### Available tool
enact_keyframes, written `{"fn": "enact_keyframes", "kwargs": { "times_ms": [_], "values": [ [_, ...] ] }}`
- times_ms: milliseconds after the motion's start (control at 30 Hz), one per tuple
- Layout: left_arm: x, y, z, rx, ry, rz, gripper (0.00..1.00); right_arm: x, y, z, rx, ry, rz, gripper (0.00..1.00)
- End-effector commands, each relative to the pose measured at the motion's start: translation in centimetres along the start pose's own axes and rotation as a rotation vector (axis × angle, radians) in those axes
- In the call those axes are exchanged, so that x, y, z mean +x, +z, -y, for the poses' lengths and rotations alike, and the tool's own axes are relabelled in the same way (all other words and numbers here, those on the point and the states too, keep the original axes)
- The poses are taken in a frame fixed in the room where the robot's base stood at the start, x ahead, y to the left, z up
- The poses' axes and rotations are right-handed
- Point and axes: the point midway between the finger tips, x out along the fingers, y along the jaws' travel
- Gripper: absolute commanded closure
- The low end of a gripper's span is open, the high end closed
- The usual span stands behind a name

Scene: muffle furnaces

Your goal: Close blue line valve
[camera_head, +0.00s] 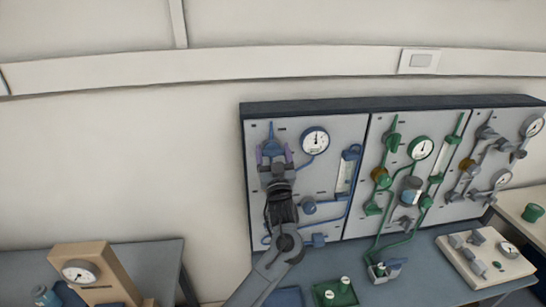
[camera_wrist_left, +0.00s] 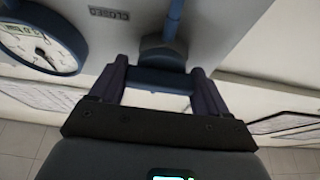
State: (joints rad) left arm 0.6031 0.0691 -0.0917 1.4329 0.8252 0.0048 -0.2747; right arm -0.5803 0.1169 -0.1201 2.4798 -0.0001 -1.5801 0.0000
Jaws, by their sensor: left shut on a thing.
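The blue line valve (camera_head: 270,143) is on the left panel of the wall board, at the top of the blue piping. My left gripper (camera_head: 274,154) is at it and partly hides it. In the left wrist view the blue valve handle (camera_wrist_left: 157,80) lies crosswise between the two dark fingers of my left gripper (camera_wrist_left: 160,88), which are shut on it. A blue hexagonal body (camera_wrist_left: 162,53) and pipe stand beyond the handle. An upside-down CLOSED label (camera_wrist_left: 109,13) is on the panel beside it. My right gripper is not in view.
A round gauge (camera_head: 315,140) is just right of the valve; it also fills the upper left of the left wrist view (camera_wrist_left: 42,40). Green piping (camera_head: 388,150) and grey piping (camera_head: 470,165) fill the other panels. A green tray (camera_head: 320,300) sits on the bench below.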

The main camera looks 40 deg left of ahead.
Motion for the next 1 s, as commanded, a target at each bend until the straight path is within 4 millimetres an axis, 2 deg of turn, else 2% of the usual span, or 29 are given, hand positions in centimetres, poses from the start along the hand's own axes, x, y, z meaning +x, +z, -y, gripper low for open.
{"fn": "enact_keyframes", "kwargs": {
  "times_ms": [467, 500, 633, 1000],
  "values": [
    [-0.04, 0.31, 0.03, -0.013, -0.006, 0.006, 0.54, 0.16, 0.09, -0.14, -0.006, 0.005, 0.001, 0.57],
    [-0.04, 0.31, 0.03, -0.013, -0.006, 0.006, 0.22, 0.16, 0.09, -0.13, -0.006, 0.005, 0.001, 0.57],
    [-0.03, 0.25, 0.02, -0.013, -0.006, 0.005, 0.02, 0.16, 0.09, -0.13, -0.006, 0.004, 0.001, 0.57],
    [-0.33, 0.11, -0.02, -0.014, -0.005, 0.002, 0.02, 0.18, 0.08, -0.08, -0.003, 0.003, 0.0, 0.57]
  ]
}}
